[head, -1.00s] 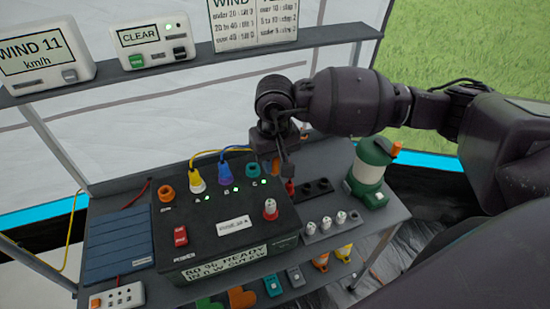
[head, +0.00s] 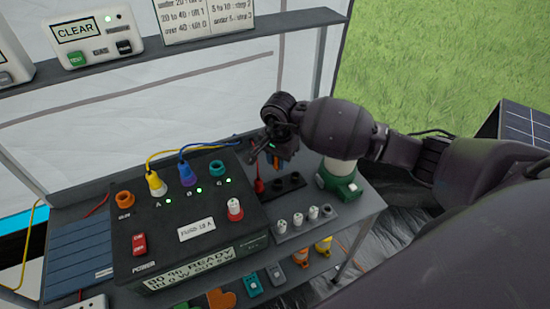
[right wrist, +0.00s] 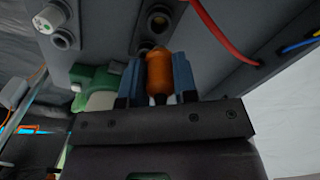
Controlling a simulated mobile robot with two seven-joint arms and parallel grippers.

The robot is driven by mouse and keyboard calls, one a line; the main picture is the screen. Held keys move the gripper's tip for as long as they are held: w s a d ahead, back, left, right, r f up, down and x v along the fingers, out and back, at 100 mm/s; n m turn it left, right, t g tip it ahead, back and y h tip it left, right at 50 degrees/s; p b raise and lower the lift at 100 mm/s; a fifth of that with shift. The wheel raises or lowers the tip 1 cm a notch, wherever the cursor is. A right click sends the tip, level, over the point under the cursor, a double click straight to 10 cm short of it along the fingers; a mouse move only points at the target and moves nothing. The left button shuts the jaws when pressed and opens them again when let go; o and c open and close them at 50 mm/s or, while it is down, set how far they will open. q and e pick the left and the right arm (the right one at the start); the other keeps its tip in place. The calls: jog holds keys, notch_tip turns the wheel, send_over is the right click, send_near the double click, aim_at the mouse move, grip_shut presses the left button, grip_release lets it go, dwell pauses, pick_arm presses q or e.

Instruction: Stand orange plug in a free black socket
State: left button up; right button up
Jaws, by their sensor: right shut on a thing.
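My right gripper (head: 276,160) is shut on the orange plug, behind and above the rail of black sockets (head: 287,184). In the right wrist view the orange plug (right wrist: 159,75) stands between the blue fingers, with its end close to a black socket (right wrist: 152,45). Whether they touch, I cannot tell. Another black socket (right wrist: 160,18) lies beyond it. In the head view a red plug (head: 259,186) stands at the rail's left end, with open sockets to its right. My left gripper is out of view.
The black power box (head: 190,235) with yellow, blue and teal plugs stands left of the rail. A green lantern (head: 342,185) stands close on the right, partly behind my arm. A shelf (head: 190,45) runs above.

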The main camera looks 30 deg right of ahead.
jog(key=shift+f, duration=0.5)
jog(key=shift+f+b, duration=0.85)
jog(key=shift+f, duration=0.7)
jog(key=shift+b, duration=0.3)
dwell(0.6)
jog(key=shift+f+b, duration=0.7)
jog(key=shift+f, duration=0.55)
dwell(0.4)
jog(key=o, duration=1)
jog(key=shift+s, duration=0.1)
